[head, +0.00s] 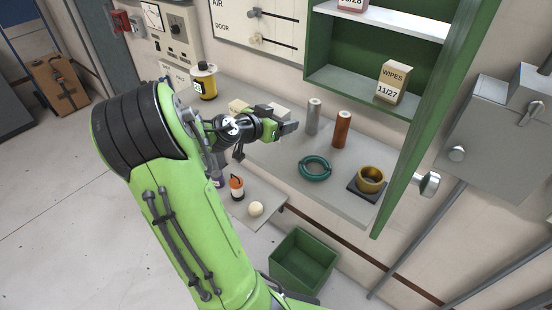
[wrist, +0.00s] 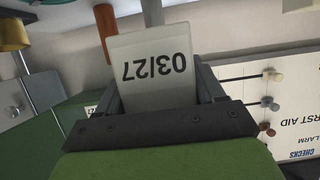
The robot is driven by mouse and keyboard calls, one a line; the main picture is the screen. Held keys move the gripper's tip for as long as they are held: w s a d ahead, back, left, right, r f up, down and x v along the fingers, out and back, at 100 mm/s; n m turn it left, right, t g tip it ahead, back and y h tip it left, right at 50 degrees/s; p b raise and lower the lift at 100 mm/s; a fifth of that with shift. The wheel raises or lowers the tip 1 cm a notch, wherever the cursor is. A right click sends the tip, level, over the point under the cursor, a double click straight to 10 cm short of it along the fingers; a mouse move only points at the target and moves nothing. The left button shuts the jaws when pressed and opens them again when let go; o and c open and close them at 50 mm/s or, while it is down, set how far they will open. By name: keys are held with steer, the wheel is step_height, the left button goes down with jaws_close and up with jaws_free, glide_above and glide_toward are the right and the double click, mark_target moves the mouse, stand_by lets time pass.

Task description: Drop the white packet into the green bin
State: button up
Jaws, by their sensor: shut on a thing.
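The white packet (wrist: 153,68) is between the two fingers of my gripper (wrist: 158,85) in the wrist view, with "03/27" printed upside down on its face. In the head view my gripper (head: 285,125) is over the left part of the grey shelf, and a pale piece of the packet (head: 279,112) shows beside its fingers. My gripper is shut on the packet. The green bin (head: 303,262) stands on the floor below the shelf's front edge, lower right of my gripper. It is open at the top, and its visible inside looks empty.
The grey shelf (head: 268,158) holds a grey cylinder (head: 313,117), a copper-coloured cylinder (head: 341,129), a teal ring (head: 315,168) and a brass ring (head: 370,179). A lower shelf (head: 242,212) carries a pale ball (head: 256,209). A green cabinet (head: 403,110) stands at right.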

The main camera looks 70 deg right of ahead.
step_height(320, 180, down, 9)
steer(key=shift+w+r+b, duration=0.1)
steer(key=shift+b, duration=0.45)
steer(key=shift+f+b, duration=0.25)
steer(key=shift+b, duration=0.05)
steer(key=o, duration=1)
steer(key=shift+o, duration=0.2)
steer(key=shift+r, duration=0.15)
steer(key=shift+w+a+r+p, duration=0.2)
steer(key=shift+a+p, duration=0.05)
steer(key=shift+p, duration=0.1)
steer(key=v, duration=1.1)
steer(key=shift+a, duration=0.25)
